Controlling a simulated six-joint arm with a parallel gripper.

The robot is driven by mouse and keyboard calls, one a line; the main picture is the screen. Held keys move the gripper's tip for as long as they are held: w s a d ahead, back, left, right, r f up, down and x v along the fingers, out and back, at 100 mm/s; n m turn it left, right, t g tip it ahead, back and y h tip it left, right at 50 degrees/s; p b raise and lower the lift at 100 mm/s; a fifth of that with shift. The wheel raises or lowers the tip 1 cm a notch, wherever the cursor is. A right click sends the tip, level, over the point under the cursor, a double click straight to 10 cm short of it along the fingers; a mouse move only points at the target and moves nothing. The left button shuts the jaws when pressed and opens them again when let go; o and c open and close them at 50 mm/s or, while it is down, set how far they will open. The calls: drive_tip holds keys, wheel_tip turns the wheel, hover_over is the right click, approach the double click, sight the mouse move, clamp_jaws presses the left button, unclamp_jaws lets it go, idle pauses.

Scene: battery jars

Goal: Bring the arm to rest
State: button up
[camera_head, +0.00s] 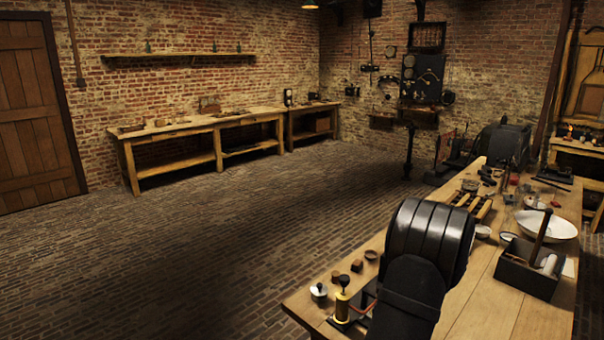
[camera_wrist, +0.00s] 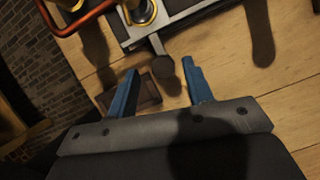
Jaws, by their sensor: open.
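My gripper (camera_wrist: 160,66) shows in the wrist view with its two blue fingers apart and nothing held between them. It hangs over the wooden bench (camera_wrist: 285,82). A small dark brown block (camera_wrist: 148,93) lies beyond the left finger, partly covered by it. A brass-coloured fitting (camera_wrist: 143,12) with a red bar (camera_wrist: 88,18) stands beyond the fingertips on a dark base. In the head view my black arm bends over the bench (camera_head: 480,310), and my fingers are hidden there.
In the head view a brass and black device (camera_head: 342,303), a lidded pot (camera_head: 319,293) and small brown blocks (camera_head: 337,277) stand left of my arm. A dark tool box (camera_head: 528,275) and a white bowl (camera_head: 547,226) stand right. Open brick floor lies left.

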drive_tip(key=v, duration=1.6)
drive_tip(key=x, duration=1.7)
drive_tip(key=shift+w+a+f, duration=0.1)
drive_tip(key=shift+f, duration=0.25)
drive_tip(key=shift+w+d+r, duration=0.2)
drive_tip(key=shift+w+d, duration=0.15)
drive_tip(key=shift+d, duration=0.1)
drive_tip(key=shift+w+d, duration=0.2)
